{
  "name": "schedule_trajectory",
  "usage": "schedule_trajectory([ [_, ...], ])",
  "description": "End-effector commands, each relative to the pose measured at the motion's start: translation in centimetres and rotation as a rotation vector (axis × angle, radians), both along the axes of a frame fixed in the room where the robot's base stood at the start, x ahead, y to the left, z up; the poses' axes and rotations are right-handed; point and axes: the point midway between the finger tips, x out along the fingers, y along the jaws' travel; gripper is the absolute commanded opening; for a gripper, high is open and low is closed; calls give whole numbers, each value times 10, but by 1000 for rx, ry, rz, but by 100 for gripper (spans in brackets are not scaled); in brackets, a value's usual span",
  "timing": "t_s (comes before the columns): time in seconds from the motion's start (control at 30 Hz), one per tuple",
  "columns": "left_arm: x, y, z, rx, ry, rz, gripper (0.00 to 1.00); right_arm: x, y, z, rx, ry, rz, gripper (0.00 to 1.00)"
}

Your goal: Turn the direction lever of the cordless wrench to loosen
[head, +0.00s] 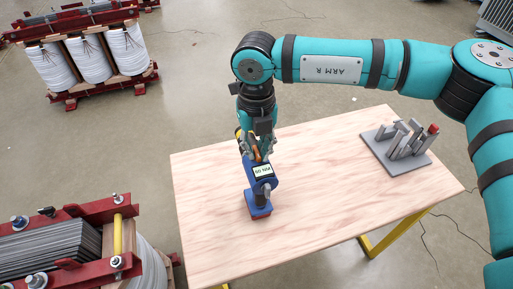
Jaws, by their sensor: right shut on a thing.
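The blue cordless wrench (259,190) stands on the wooden table (325,215), left of the table's middle. A light label reading "50 NM" shows on its body. My right gripper (255,150) comes down from above and is shut at the top of the wrench. An orange-brown part (255,153) shows between the fingers and the wrench body. The direction lever cannot be made out, and the gripper hides part of the wrench top. My left gripper is not in view.
A grey rack (400,165) with upright grey pieces and a red-topped one stands at the table's right. Red-framed transformer cores stand at lower left (60,245) and upper left (100,55). The table's front middle is clear.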

Motion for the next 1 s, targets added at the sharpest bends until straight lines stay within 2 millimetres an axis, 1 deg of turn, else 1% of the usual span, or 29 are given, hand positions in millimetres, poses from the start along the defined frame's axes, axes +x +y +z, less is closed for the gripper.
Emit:
schedule_trajectory([
  [0.37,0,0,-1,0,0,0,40,0,0,-1,0,0,-4,0],
  [0.47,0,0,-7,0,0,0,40,0,0,-3,-2,0,-35,0],
  [0.7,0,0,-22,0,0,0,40,0,0,-3,-3,-2,-173,0],
  [0.83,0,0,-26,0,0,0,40,0,0,-2,-4,-1,-228,0],
  [1.0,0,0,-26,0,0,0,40,0,0,0,-5,0,-247,0],
])
